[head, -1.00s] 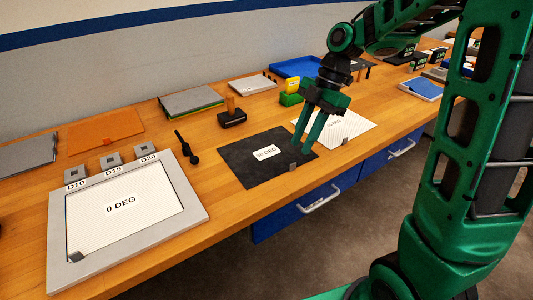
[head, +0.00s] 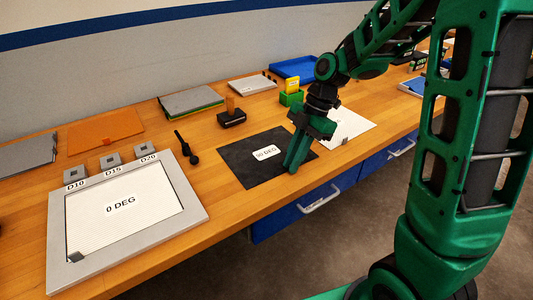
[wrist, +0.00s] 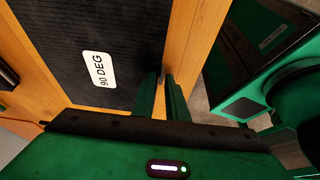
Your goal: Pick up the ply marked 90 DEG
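The 90 DEG ply (head: 243,163) is a black square sheet lying flat on the bench, with a white label marked 90 DEG (wrist: 99,83). In the wrist view the same ply (wrist: 60,40) fills the upper left. My gripper (head: 291,170) is low at the ply's front edge, fingers pointing down. In the wrist view my gripper (wrist: 162,78) has its fingers close together, with a small grey tab between the tips; it looks shut on this tab. The fingers hide most of the tab in the head view.
A white ply (head: 348,125) lies right of the black one, partly behind my gripper. A grey-framed 0 DEG ply (head: 150,190) lies to the left, with a black tool (head: 187,147) between. A blue drawer front (head: 290,220) is below the bench edge.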

